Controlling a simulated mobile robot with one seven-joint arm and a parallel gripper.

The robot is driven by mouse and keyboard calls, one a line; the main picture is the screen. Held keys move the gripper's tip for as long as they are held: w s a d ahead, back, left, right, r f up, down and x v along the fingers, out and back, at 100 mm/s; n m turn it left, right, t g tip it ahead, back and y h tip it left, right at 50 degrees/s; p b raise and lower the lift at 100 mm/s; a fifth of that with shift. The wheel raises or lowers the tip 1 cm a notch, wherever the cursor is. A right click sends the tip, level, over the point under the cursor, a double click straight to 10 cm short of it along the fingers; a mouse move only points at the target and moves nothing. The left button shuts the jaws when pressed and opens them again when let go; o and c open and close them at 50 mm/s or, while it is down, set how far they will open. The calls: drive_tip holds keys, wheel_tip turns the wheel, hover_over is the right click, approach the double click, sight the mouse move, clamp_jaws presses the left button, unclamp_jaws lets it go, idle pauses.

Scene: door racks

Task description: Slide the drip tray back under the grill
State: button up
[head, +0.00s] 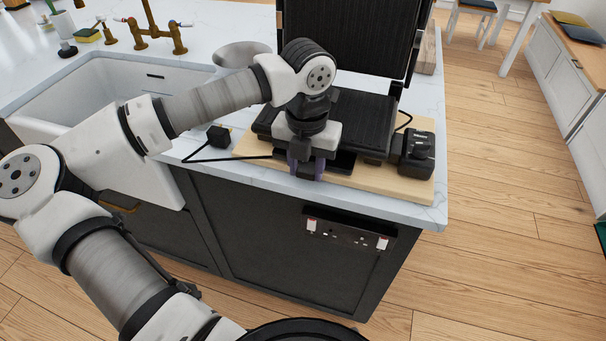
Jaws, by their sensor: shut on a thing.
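The black grill (352,118) stands on a wooden board on the counter, with its lid (345,35) raised upright. The dark drip tray (343,162) shows low at the front of the grill, just right of my gripper, partly jutting from under the plate. My gripper (305,171) points down at the grill's front edge and is shut on the drip tray. Its fingers and wrist hide the part of the tray they grip. I cannot tell how far the tray extends under the grill.
The wooden board (390,187) lies near the counter's front edge. A black control box (412,152) sits at the grill's right. A black plug block (218,136) and cable lie to the left. The sink (120,85) and brass tap (155,38) are further left.

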drive_tip(key=shift+w+d+b, duration=0.25)
drive_tip(key=shift+w, duration=0.5)
drive_tip(key=shift+w+d+b, duration=0.25)
drive_tip(key=shift+w, duration=0.5)
drive_tip(key=o, duration=1.1)
drive_tip(key=shift+c, duration=0.2)
wheel_tip(320, 180, up, 14)
drive_tip(key=b, duration=0.2)
drive_tip(key=shift+f, duration=0.1)
